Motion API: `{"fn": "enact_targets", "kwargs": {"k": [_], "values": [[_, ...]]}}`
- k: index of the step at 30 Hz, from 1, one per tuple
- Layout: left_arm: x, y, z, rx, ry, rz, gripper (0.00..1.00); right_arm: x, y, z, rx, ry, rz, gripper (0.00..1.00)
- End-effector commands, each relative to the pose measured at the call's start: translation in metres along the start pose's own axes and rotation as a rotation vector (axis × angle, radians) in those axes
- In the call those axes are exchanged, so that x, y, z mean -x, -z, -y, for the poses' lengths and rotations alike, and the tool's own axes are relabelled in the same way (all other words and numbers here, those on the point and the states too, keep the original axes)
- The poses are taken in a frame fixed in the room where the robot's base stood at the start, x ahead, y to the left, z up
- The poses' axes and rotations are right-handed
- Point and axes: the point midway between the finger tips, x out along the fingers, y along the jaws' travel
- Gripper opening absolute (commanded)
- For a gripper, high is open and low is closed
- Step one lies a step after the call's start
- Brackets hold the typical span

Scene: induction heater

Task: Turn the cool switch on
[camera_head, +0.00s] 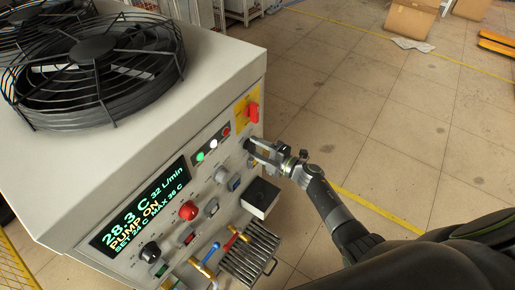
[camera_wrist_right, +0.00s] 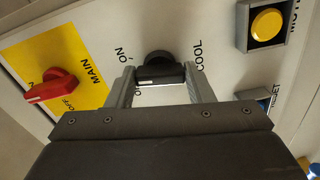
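The cool switch (camera_wrist_right: 160,70) is a black rotary knob on the heater's front panel, beside the word COOL. An ON label sits to its upper left in the right wrist view; the OFF marking is partly covered. My right gripper (camera_wrist_right: 160,78) has one finger on each end of the knob, and both fingertips appear to touch it. In the head view my right gripper (camera_head: 255,149) is at the panel's right part and hides most of the knob. My left gripper is not in view.
The red MAIN switch (camera_head: 253,112) on its yellow plate is close by. A yellow button (camera_wrist_right: 267,24) lies on the other side. The display (camera_head: 140,207), red button (camera_head: 188,210), hoses and a grille (camera_head: 250,254) occupy the panel's other areas.

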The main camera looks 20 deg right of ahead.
Motion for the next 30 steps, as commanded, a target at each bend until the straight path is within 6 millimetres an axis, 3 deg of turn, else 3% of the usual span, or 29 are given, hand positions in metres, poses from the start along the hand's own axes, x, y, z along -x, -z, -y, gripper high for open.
{"fn": "enact_targets", "kwargs": {"k": [1, 5, 17, 20, 30], "values": [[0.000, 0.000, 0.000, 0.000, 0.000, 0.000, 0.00, 0.001, 0.000, 0.001, -0.001, 0.002, 0.001, 0.54], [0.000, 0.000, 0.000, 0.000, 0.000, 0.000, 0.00, 0.001, 0.000, 0.001, 0.000, 0.002, 0.001, 0.69], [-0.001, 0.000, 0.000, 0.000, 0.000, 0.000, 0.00, 0.010, -0.001, 0.001, 0.002, 0.001, 0.001, 0.69], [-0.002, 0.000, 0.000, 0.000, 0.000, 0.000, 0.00, 0.025, -0.001, 0.002, 0.001, 0.002, 0.001, 0.69], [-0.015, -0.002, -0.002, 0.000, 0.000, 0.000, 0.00, 0.107, -0.001, 0.004, 0.003, 0.004, 0.002, 0.69]]}}
